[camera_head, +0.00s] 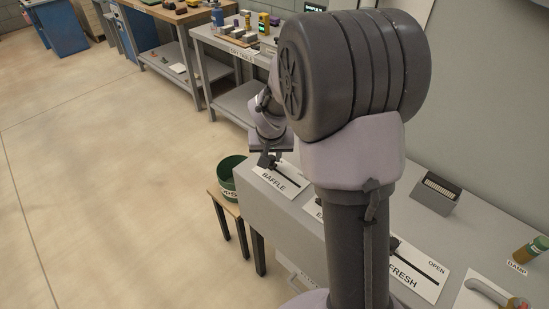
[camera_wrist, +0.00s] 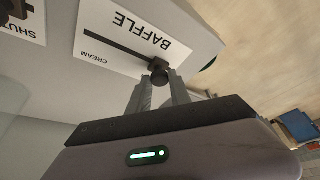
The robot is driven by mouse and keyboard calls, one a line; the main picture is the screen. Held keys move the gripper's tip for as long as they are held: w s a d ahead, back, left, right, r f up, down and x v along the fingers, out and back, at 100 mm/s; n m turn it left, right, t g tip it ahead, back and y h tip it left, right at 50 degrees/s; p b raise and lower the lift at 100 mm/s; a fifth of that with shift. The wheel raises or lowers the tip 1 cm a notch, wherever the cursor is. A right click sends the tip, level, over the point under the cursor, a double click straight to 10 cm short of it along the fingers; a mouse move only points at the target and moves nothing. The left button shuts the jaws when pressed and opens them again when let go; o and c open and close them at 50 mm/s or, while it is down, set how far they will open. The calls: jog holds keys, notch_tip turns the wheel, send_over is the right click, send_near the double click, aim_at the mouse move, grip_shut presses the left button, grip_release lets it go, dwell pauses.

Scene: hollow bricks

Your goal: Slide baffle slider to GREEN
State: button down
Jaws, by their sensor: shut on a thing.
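The baffle slider's white plate (camera_head: 276,180), marked BAFFLE, lies on the grey bench top. It also shows in the wrist view (camera_wrist: 118,18), upside down, with a dark straight slot and the word CREAM near the slot's left end. The slider's black knob (camera_wrist: 158,70) stands at the slot's other end, away from CREAM. It also shows in the head view (camera_head: 264,160) at the plate's far left end. My gripper (camera_wrist: 156,86) is shut on the knob. No GREEN marking is readable; the area by the knob is partly hidden by the knob and fingers.
A green bucket (camera_head: 226,181) stands on a wooden stool beside the bench. Another slider plate, marked FRESH (camera_head: 412,277), lies further right. My arm hides the middle of the bench.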

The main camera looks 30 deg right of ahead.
jog(key=c, duration=1.2)
grip_release()
jog(key=shift+o, duration=0.2)
jog(key=shift+r, duration=0.1)
jog(key=p+v, duration=0.6)
jog(key=v, duration=1.1)
jog(key=shift+r, duration=0.2)
